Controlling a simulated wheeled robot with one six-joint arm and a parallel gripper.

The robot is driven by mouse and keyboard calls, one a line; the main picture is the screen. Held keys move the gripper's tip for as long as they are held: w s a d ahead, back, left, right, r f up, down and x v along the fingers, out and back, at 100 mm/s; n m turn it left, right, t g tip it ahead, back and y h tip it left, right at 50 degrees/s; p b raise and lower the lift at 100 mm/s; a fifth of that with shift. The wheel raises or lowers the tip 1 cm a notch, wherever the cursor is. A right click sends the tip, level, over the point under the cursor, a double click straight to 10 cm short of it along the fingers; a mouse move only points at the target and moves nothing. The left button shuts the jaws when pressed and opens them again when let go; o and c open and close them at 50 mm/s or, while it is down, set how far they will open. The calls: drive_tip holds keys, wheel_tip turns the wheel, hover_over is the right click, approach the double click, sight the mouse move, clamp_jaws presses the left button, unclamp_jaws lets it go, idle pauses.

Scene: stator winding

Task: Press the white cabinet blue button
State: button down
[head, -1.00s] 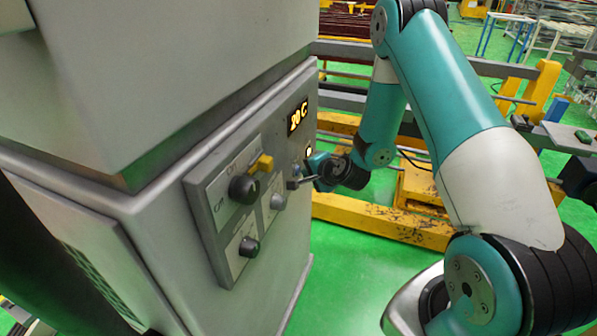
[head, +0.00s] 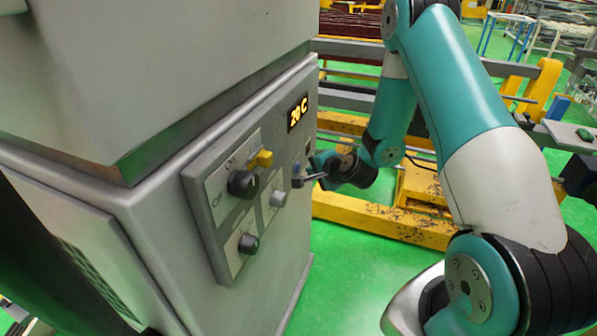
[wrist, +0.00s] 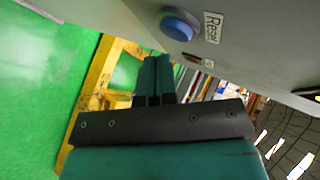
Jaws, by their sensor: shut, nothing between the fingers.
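The white cabinet (head: 150,215) stands at the left in the head view, with a control panel on its front face. The blue button (wrist: 180,26) shows in the wrist view, round and raised, beside a "Reset" label (wrist: 212,27). In the head view my gripper (head: 300,181) is at the right side of the panel, close to the cabinet face. In the wrist view its shut fingertips (wrist: 158,62) lie just below the button. A small gap seems to show between them; I cannot tell whether they touch. The gripper is empty.
The panel also carries a black knob (head: 242,184), a yellow piece (head: 263,158), a grey knob (head: 278,198) and a lower dark knob (head: 248,243). Yellow frames (head: 390,225) stand behind my arm. Green floor is clear at front.

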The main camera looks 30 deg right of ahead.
drive_tip(key=s+d+b, duration=0.1)
drive_tip(key=s+b, duration=0.1)
drive_tip(key=s+d+b, duration=0.2)
idle(0.6)
drive_tip(key=shift+r, duration=0.1)
idle(0.6)
